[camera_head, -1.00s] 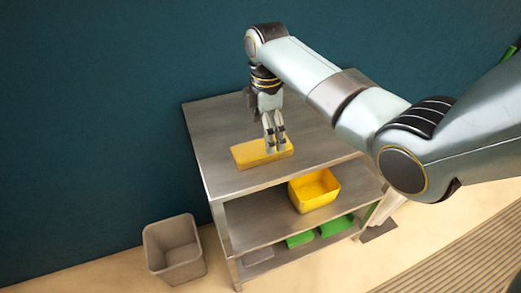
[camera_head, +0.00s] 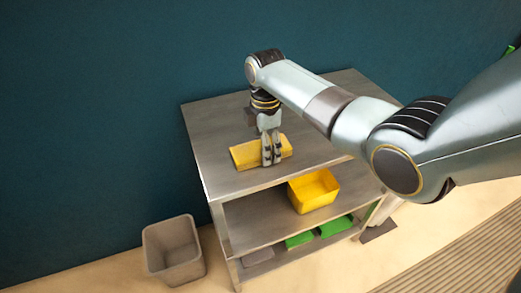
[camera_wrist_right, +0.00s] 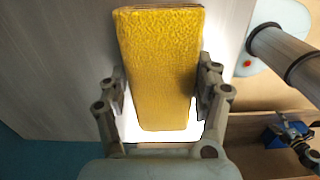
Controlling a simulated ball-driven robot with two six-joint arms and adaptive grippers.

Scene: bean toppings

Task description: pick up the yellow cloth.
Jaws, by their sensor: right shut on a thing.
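The yellow cloth (camera_head: 246,155) is a flat, folded block on the grey top of the metal shelf unit (camera_head: 215,174). My right gripper (camera_head: 271,161) points down at the cloth's right part in the head view and hides some of it. In the right wrist view the cloth (camera_wrist_right: 160,65) lies between the two fingers of my right gripper (camera_wrist_right: 165,95), one along each long side. The gripper is shut on the cloth. I cannot tell whether the cloth is clear of the surface. My left gripper is not in view.
A yellow bin (camera_head: 313,190) stands on the middle shelf. Green cloths (camera_head: 335,226) and a grey cloth (camera_head: 257,256) lie on the lower shelf. A grey waste bin (camera_head: 173,250) stands on the floor at left. A dark teal wall is behind the unit.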

